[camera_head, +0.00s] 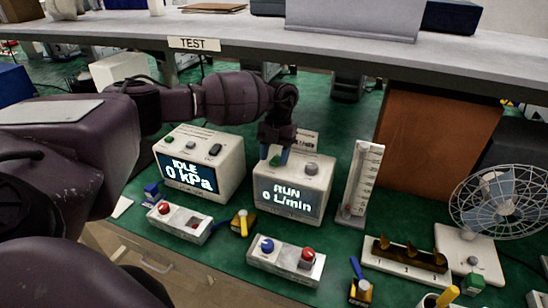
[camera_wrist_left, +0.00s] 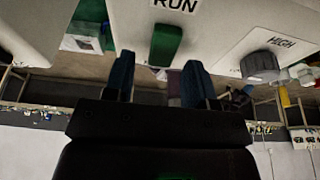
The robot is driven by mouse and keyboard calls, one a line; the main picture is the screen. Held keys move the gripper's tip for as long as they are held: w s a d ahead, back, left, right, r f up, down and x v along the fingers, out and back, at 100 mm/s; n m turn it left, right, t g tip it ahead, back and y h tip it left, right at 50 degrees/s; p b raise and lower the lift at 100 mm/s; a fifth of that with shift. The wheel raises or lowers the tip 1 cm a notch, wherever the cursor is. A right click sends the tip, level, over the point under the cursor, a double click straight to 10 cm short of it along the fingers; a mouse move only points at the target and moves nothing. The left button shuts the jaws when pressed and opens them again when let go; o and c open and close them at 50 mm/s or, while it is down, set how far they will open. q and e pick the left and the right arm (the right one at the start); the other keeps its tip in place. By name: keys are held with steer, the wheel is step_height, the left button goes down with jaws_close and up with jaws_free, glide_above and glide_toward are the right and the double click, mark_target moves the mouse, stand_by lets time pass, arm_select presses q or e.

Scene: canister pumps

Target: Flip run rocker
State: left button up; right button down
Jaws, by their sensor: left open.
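The run rocker (camera_wrist_left: 166,44) is a green switch below a RUN label in the left wrist view. It sits on the top of a white pump unit (camera_head: 314,172), whose screen (camera_head: 289,200) reads "RUN 0 L/min" in the head view. My left gripper (camera_wrist_left: 158,80) is open and empty, with its two blue fingertips spread to either side of the rocker's lower end. Whether they touch it I cannot tell. In the head view the left gripper (camera_head: 278,157) is over the unit's top and partly hides the rocker. My right gripper is not in view.
A grey knob (camera_wrist_left: 262,65) marked HIGH is on the same top, right of the rocker. A second white unit (camera_head: 228,160) reading "IDLE 0 kPa" stands to the left. Button boxes (camera_head: 286,262) lie in front, a scale column (camera_head: 361,180) and fan (camera_head: 498,200) to the right.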

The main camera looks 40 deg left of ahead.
mark_target(278, 157)
arm_select(q)
steer(key=v, duration=1)
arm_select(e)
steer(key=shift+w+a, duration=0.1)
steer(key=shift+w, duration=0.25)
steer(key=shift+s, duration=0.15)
